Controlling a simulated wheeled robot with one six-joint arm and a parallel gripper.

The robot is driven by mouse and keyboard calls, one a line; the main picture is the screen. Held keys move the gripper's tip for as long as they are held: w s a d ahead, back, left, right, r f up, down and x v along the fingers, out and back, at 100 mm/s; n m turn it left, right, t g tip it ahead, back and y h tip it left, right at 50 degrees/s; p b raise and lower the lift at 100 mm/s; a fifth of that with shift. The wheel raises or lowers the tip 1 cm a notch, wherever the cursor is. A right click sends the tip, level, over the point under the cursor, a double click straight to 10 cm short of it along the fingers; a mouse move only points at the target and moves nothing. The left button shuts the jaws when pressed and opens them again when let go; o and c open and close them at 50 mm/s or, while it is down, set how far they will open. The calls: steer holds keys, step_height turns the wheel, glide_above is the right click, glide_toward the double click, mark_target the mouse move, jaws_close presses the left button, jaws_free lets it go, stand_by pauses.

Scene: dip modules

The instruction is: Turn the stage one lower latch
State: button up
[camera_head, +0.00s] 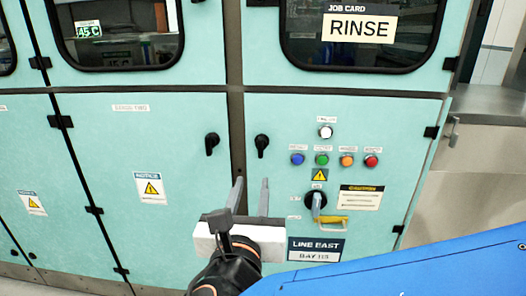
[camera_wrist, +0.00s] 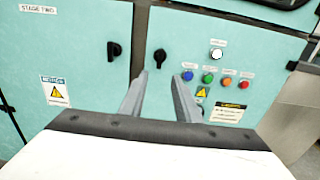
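Two black latches sit on either side of a grey door post, both with handles pointing down. The left latch (camera_head: 212,143) is on the door labelled STAGE TWO in the wrist view; there it shows too (camera_wrist: 114,51). The right latch (camera_head: 262,145) is on the lower panel with the coloured buttons, and also shows in the wrist view (camera_wrist: 160,58). I see no legible stage one label. My gripper (camera_head: 251,183) is open and empty, with its fingers pointing at the cabinet. In both views its fingertips appear below the right latch, apart from it.
The STAGE TWO door (camera_head: 110,190) carries a notice. A blue surface (camera_head: 420,270) fills the lower right of the head view.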

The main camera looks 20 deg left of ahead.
mark_target(260, 147)
steer(key=x, duration=1.6)
steer(key=shift+w, duration=0.4)
jaws_close()
